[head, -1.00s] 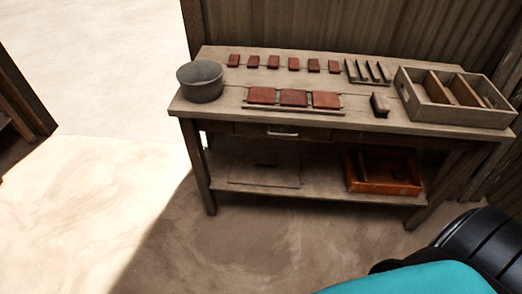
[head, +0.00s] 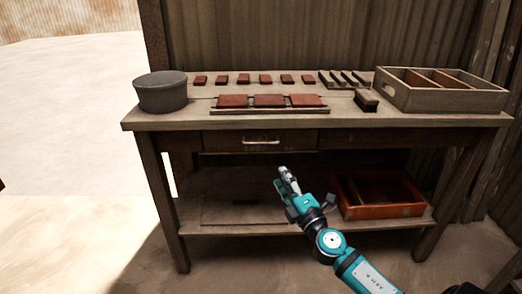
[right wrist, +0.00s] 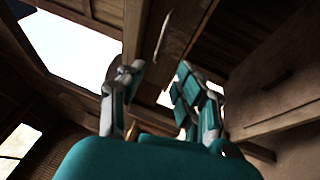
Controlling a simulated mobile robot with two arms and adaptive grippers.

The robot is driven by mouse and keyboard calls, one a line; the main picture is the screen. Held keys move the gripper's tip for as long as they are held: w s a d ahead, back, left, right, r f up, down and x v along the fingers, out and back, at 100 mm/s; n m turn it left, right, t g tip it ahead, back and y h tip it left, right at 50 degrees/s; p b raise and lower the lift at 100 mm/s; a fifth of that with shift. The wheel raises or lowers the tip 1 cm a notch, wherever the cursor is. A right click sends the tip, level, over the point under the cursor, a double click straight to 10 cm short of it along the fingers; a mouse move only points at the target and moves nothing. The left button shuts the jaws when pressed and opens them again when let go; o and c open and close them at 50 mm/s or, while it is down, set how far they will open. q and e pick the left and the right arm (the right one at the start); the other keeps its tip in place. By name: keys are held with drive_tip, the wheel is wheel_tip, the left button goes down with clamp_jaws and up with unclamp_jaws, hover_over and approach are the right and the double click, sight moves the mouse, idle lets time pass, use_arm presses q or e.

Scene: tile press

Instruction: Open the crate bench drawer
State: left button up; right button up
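The wooden bench (head: 400,119) stands ahead of me. Its drawer (head: 225,141) sits under the top, left of centre, and looks closed, its front flush with the frame. A pale metal handle (head: 261,142) runs across the drawer front. My right gripper (head: 286,180) is below and slightly right of the handle, apart from it, over the lower shelf in the picture. In the right wrist view its two fingers (right wrist: 158,80) are spread with nothing between them. A pale curved strip (right wrist: 162,36), probably the handle, shows beyond the fingertips. My left gripper is not in view.
On the bench top are a grey pot (head: 160,93), several red tiles (head: 269,100), a brush-like block (head: 366,100) and a divided wooden crate (head: 440,99). An orange crate (head: 383,211) stands on the lower shelf (head: 235,228). Floor at left is clear.

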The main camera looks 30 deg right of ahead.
sight(261, 143)
drive_tip(key=x, duration=1.6)
drive_tip(key=shift+f, duration=0.1)
clamp_jaws()
